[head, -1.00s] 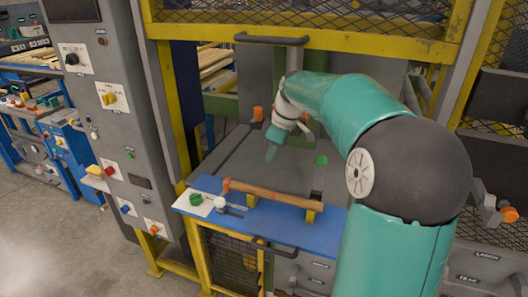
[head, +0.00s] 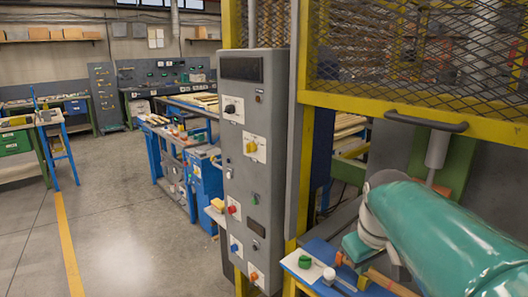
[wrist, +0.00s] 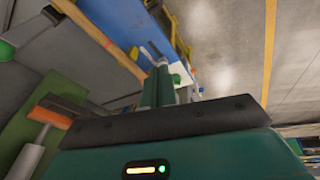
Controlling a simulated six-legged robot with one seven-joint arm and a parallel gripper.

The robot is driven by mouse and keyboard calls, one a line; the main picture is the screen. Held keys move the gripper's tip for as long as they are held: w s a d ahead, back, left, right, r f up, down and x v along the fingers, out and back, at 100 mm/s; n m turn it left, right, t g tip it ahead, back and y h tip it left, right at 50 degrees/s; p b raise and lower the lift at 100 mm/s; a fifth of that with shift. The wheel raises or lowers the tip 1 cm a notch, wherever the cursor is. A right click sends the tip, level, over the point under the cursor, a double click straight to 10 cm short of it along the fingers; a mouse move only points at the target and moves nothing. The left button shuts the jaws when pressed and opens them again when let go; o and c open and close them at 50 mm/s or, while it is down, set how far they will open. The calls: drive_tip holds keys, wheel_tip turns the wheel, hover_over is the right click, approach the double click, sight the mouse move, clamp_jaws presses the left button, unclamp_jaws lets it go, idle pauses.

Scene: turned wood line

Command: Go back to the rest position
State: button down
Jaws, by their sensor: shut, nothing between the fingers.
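My gripper shows in the wrist view (wrist: 160,84) with its teal fingers together and nothing held between them. In the head view a teal end part of it (head: 357,248) shows at the lower right, in front of the machine opening and by the blue shelf (head: 318,275). The fingertips are not clear there. My teal arm fills the lower right corner and hides much of the shelf. A turned wooden piece (head: 388,283) lies partly in view on the shelf.
A grey control cabinet (head: 254,165) stands left of the machine. A yellow-framed mesh guard (head: 420,60) with a dark handle (head: 425,121) is raised above the opening. Blue benches (head: 170,160) stand behind. The floor (head: 120,220) at left is clear.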

drive_tip(key=s+a+f+m+t, duration=0.1)
drive_tip(key=s+a+m, duration=0.1)
drive_tip(key=s, duration=0.5)
drive_tip(key=s+a+f+m+t, duration=0.1)
drive_tip(key=s+a+f+m, duration=0.1)
drive_tip(key=s, duration=0.5)
drive_tip(key=shift+a+f+y, duration=0.3)
drive_tip(key=shift+a, duration=0.1)
